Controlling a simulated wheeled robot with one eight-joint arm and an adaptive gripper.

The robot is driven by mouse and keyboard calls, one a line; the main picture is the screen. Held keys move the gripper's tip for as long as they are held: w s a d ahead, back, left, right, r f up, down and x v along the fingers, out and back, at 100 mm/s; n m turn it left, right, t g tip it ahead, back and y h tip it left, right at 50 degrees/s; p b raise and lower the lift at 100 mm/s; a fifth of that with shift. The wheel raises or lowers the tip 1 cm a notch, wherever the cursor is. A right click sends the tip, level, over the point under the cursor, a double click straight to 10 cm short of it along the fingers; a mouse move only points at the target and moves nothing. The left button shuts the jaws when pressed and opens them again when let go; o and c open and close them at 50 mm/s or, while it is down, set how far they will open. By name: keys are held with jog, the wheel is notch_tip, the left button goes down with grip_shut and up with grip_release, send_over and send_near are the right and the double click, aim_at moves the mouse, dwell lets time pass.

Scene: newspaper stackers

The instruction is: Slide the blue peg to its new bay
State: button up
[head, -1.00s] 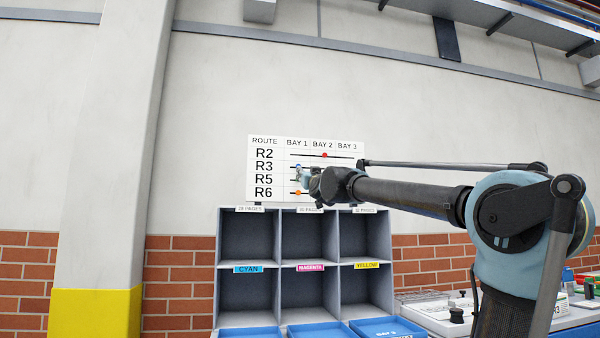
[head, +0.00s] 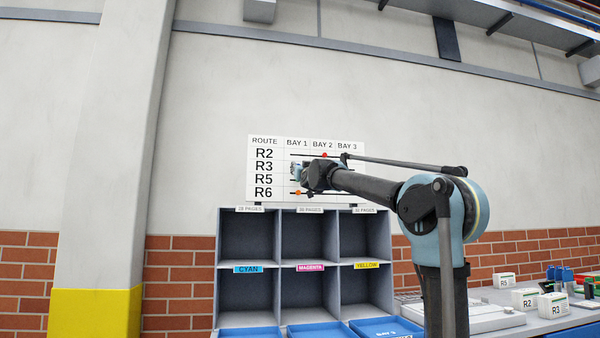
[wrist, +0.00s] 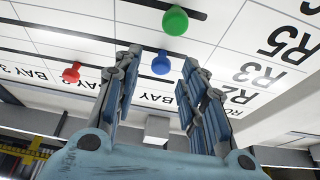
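The route board (head: 340,186) hangs on the wall with rows R2, R3, R5 and R6 and columns BAY 1 to BAY 3. In the wrist view, where the lettering is upside down, the blue peg (wrist: 161,65) shows on the R3 slot between my fingertips, with gaps on both sides. My gripper (head: 297,170) is at the board's BAY 1 side and hides the blue peg in the head view. In the wrist view my gripper (wrist: 162,58) is open, its two fingers apart.
A green peg (wrist: 175,21) sits close by on the neighbouring row. A red peg (head: 324,155) is on R2 under BAY 2. An orange peg (head: 298,193) is on R6 under BAY 1. Grey shelves (head: 278,266) stand below; a bench with boxes is at right.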

jog(key=shift+x, duration=1.4)
grip_shut()
